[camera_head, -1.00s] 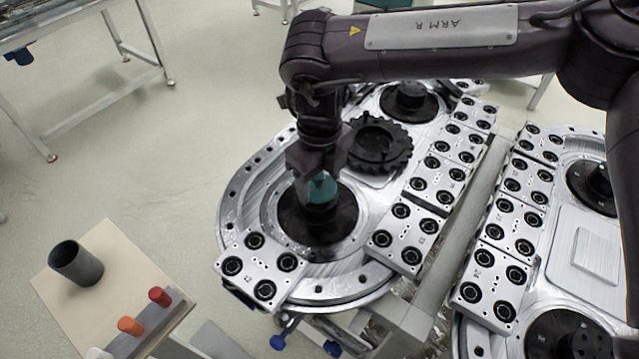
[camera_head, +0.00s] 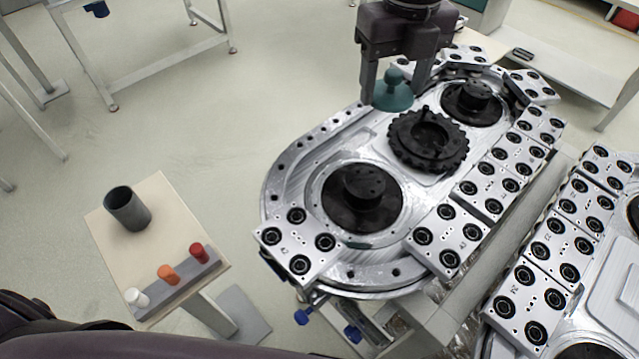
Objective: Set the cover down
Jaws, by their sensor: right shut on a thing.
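The cover (camera_head: 392,97) is a small teal dome with a round knob on top. My right gripper (camera_head: 395,82) comes in from the top with its fingers down on either side of the cover and is shut on it. The cover appears roughly level, over the far left edge of the ring track (camera_head: 281,172), left of and behind the black toothed ring (camera_head: 428,157). I cannot tell whether its underside touches anything. My left gripper is not in view.
A black hub (camera_head: 363,186) stands uncovered at the track's near end; another hub (camera_head: 472,98) is at the far end. Numbered carriages (camera_head: 298,243) line the track. A small stand (camera_head: 165,215) at left bears a grey cup (camera_head: 127,208) and coloured pegs (camera_head: 199,253).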

